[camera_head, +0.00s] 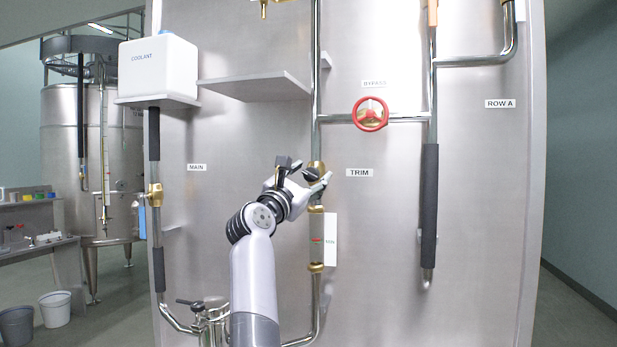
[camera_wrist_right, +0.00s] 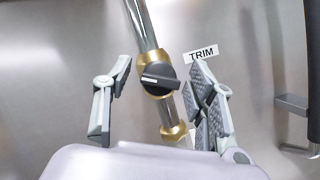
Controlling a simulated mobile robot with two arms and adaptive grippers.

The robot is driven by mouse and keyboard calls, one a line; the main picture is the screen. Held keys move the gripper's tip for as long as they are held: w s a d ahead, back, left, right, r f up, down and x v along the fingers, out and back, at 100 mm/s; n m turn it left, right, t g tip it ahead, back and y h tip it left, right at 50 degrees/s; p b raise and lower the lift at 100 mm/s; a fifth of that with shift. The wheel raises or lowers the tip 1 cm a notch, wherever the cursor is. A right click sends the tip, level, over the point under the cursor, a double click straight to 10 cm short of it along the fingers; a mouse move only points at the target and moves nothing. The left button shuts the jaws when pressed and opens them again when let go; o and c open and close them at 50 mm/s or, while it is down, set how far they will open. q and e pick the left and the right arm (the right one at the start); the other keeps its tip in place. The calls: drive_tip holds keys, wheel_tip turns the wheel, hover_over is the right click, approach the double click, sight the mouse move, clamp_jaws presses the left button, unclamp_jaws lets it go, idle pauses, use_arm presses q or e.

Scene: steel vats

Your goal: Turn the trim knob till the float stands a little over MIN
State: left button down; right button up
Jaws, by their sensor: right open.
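The trim knob (camera_wrist_right: 158,79), black with a white line, sits on a brass valve of a steel pipe beside the TRIM label (camera_head: 359,173). In the wrist view the line lies nearly level, slightly tilted. My right gripper (camera_head: 305,172) is open in front of the valve. Its fingers (camera_wrist_right: 158,70) stand either side of the knob, seemingly apart from it. Below the valve is a sight gauge (camera_head: 316,238) with a white plate (camera_head: 330,240) reading MIN. Small red and green marks show there; I cannot tell the float's height. My left gripper is out of view.
A red BYPASS handwheel (camera_head: 370,114) is up right of the valve. A steel shelf (camera_head: 257,86) juts out up left, with a white COOLANT tank (camera_head: 158,68) beyond it. A second pipe with dark sleeving (camera_head: 429,205) runs down at the right. The panel between is bare.

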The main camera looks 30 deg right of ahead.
drive_tip(key=v, duration=0.7)
drive_tip(key=shift+s+a, duration=0.15)
drive_tip(key=shift+a, duration=0.1)
